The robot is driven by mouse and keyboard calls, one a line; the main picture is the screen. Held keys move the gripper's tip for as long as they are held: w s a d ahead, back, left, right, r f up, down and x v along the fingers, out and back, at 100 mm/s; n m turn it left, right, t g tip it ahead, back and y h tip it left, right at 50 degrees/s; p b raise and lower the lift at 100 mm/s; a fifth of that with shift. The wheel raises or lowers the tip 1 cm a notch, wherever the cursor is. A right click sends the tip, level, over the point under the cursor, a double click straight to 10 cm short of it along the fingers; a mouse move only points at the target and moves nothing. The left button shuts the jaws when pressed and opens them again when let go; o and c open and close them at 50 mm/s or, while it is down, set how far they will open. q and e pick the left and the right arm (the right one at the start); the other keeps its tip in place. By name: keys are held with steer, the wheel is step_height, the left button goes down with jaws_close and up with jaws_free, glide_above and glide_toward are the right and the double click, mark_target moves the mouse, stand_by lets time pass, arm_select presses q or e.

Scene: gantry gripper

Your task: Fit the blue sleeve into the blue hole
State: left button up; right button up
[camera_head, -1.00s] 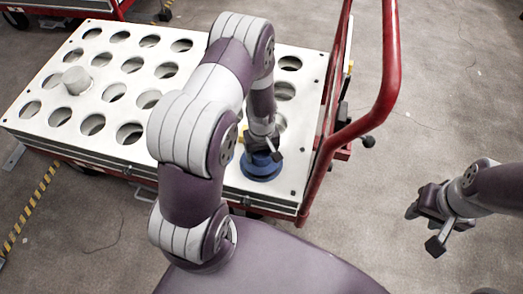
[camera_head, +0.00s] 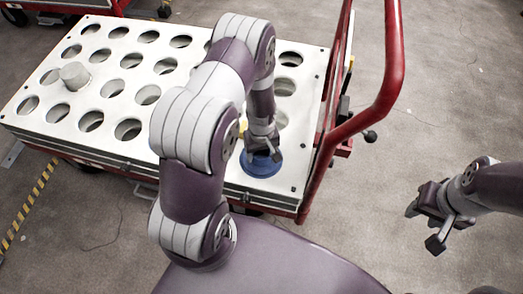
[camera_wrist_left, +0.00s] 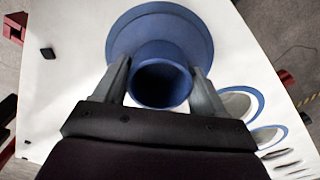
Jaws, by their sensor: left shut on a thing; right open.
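The blue sleeve (camera_head: 261,165) is a short tube with a wide round flange, at the near right corner of the white plate. In the left wrist view, the sleeve's tube (camera_wrist_left: 160,75) stands between the two fingers of my left gripper (camera_wrist_left: 163,85), with the flange beyond it. My left gripper (camera_head: 264,147) is shut on the sleeve from above. I cannot tell whether the flange touches the plate. Any hole beneath the sleeve is hidden. Two holes with blue edges (camera_wrist_left: 240,102) show in the left wrist view. My right gripper (camera_head: 438,220) is open and empty, off the cart's right side.
The white plate (camera_head: 110,105) on a red cart has several rows of round holes. A pale cylinder (camera_head: 75,76) stands at its left. The cart's red handle (camera_head: 388,75) rises at the right, between the plate and my right gripper. My left arm hides some holes.

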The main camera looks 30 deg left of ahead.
arm_select(q)
steer(key=o, duration=1.3)
step_height(320, 180, up, 13)
steer(key=p, duration=0.4)
steer(key=shift+f+p, duration=0.15)
steer(key=shift+p, duration=0.25)
